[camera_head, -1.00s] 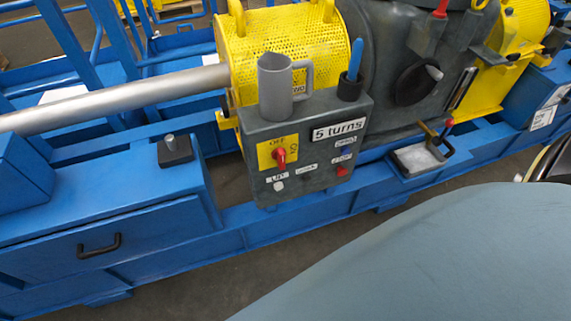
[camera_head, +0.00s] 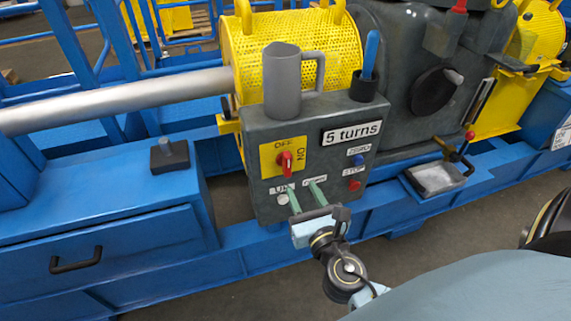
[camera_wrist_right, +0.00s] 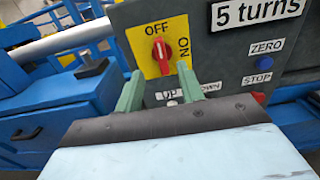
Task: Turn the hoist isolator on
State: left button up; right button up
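The hoist isolator is a red rotary knob (camera_head: 286,163) on a yellow plate (camera_head: 269,160) marked OFF at the top and ON at the right. It is on the front of a grey control box. The knob's handle stands roughly upright, toward OFF; it also shows in the right wrist view (camera_wrist_right: 161,49). My right gripper (camera_head: 306,194) is open and empty, below and slightly right of the knob. In the right wrist view its green fingers (camera_wrist_right: 157,80) are spread, with the knob beyond and between them. My left gripper is not in view.
The box (camera_head: 320,115) carries UP and DOWN labels, a blue ZERO button (camera_head: 358,160) and a red STOP button (camera_head: 354,185). A grey jug (camera_head: 282,85) and a black cup (camera_head: 363,89) with a blue-handled tool stand on top. A blue frame (camera_head: 235,265) runs below.

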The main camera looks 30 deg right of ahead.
aim_at(289, 164)
jog(key=x, duration=1)
jog(key=shift+a, duration=0.1)
grip_shut()
